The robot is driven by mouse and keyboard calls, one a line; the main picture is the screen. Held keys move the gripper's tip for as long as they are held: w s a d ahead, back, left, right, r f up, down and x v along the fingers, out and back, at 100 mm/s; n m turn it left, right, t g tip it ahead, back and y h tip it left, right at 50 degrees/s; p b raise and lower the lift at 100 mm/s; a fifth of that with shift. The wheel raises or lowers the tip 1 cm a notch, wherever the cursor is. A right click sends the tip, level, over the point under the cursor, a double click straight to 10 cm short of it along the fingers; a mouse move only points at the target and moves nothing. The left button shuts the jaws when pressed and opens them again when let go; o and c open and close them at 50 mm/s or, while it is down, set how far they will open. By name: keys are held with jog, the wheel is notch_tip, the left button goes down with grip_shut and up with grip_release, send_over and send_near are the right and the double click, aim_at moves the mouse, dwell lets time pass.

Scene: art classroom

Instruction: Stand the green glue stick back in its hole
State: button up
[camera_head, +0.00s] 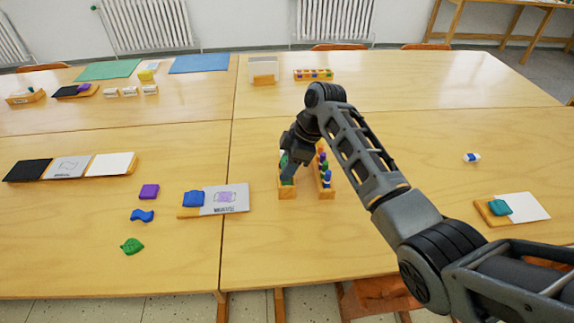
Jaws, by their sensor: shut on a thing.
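My gripper (289,172) points down over the left one of two narrow wooden holders (287,194) near the middle of the tables. A bit of green shows at the fingers' left side, which I take to be the green glue stick (283,160). The gripper is shut on it, and fingers and wrist hide most of it. I cannot tell whether its lower end is in a hole or above one. The right holder (326,193) carries several small coloured sticks, red, blue and green among them, partly behind my arm.
To the left lie a card with a blue block (193,198), a purple block (149,191), a blue wavy piece (142,215) and a green leaf piece (132,246). A small white-and-blue item (472,157) lies at right. The table in front of the holders is clear.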

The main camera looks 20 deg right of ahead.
aim_at(284, 160)
jog(key=shift+f+b, duration=0.35)
jog(key=shift+f, duration=0.4)
dwell(1.2)
dwell(0.3)
jog(key=o, duration=1.1)
jog(key=shift+o, duration=0.6)
jog(key=shift+o, duration=0.7)
jog(key=shift+r, duration=0.1)
jog(key=shift+r+p, duration=2.6)
jog(key=shift+r, duration=0.35)
jog(key=shift+s, duration=0.1)
